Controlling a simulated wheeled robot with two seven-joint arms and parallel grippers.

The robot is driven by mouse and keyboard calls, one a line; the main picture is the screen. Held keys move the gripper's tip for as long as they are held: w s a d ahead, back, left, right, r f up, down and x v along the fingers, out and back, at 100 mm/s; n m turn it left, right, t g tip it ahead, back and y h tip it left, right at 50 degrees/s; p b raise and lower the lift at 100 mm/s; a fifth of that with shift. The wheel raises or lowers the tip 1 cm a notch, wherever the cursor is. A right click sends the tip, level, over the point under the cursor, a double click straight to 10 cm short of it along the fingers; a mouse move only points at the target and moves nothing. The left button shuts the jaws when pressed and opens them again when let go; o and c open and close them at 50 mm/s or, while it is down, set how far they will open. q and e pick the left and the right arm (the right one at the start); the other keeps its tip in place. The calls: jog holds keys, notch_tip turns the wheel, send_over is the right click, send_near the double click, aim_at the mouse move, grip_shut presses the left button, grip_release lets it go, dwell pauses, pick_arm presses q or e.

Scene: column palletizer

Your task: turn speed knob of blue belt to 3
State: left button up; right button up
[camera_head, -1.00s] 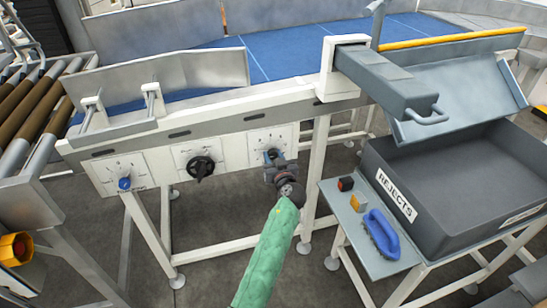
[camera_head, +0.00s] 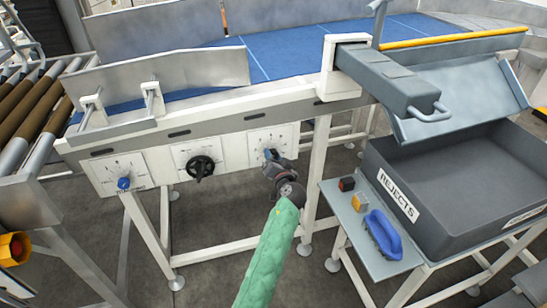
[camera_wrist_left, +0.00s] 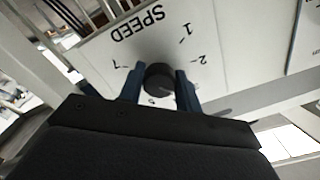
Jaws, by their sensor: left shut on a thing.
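The speed knob (camera_wrist_left: 160,78) is a dark round knob on a white dial plate (camera_wrist_left: 215,45) with the word SPEED and numbers, upside down in the left wrist view. My left gripper (camera_wrist_left: 159,90) has its two blue fingers on either side of the knob, shut on it. In the head view my left gripper (camera_head: 271,156) is at the rightmost dial plate (camera_head: 285,137) and hides most of the knob. I cannot tell the knob's pointer setting. The blue belt (camera_head: 290,55) runs above the panel. My right gripper is not in view.
A black knob (camera_head: 201,168) and a small blue knob (camera_head: 124,183) sit on plates to the left. A grey REJECTS bin (camera_head: 440,220) and a shelf with a blue-handled brush (camera_head: 381,236) stand to the right. A white leg (camera_head: 316,175) is close to my gripper.

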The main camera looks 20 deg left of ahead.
pick_arm(q)
jog(key=shift+m, duration=0.3)
jog(key=o, duration=1)
jog(key=shift+c, duration=0.2)
jog(key=shift+f, duration=0.1)
